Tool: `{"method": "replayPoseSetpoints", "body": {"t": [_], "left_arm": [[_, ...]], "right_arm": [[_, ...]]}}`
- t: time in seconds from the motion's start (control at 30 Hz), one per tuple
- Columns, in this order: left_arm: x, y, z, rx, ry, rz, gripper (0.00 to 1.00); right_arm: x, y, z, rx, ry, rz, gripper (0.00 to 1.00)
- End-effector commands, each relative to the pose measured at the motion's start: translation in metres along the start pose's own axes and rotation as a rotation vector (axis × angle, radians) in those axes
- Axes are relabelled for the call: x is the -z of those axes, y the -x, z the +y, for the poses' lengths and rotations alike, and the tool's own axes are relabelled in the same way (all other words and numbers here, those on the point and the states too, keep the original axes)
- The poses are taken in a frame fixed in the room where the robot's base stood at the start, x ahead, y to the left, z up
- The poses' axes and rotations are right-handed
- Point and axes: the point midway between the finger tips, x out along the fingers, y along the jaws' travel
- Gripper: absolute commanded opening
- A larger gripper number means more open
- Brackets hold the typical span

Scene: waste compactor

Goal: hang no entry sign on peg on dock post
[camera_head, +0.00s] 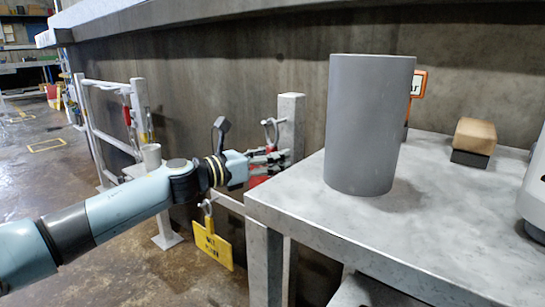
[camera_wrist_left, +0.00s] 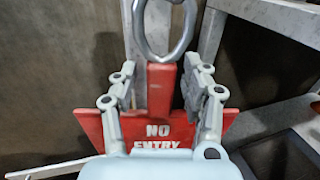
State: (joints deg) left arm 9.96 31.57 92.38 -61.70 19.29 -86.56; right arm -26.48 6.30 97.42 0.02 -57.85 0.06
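The red no entry sign (camera_wrist_left: 160,128) is upright in the left wrist view, with a narrow stem and a grey ring (camera_wrist_left: 166,28) above it. My left gripper (camera_wrist_left: 160,88) has its fingers closed in on both sides of the stem. In the head view my left gripper (camera_head: 272,158) is beside the pale dock post (camera_head: 291,122), with the sign (camera_head: 258,180) partly hidden behind it. The ring (camera_head: 270,130) stands close beside the post. The peg is not clear, and I cannot tell whether the ring is around it. My right gripper is not in view.
A grey worktable (camera_head: 440,215) with a large grey cylinder (camera_head: 368,125) is right of the post. A yellow sign (camera_head: 212,245) hangs below my left arm. White railings (camera_head: 105,125) stand at left.

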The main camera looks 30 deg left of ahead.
Motion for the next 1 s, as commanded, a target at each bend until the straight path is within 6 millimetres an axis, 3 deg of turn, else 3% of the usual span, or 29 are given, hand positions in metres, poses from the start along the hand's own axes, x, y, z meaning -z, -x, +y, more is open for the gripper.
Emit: {"method": "replayPoseSetpoints", "body": {"t": [0.27, 0.7, 1.0], "left_arm": [[0.001, 0.004, 0.0, 0.0, -0.001, 0.001, 0.47], [0.001, 0.06, 0.0, 0.002, -0.002, 0.004, 0.47], [0.001, 0.089, 0.0, 0.003, -0.001, 0.004, 0.47]], "right_arm": [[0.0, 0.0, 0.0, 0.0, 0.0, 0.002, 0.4], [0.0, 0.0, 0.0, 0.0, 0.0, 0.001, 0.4], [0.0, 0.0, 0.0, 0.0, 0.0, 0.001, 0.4]]}}
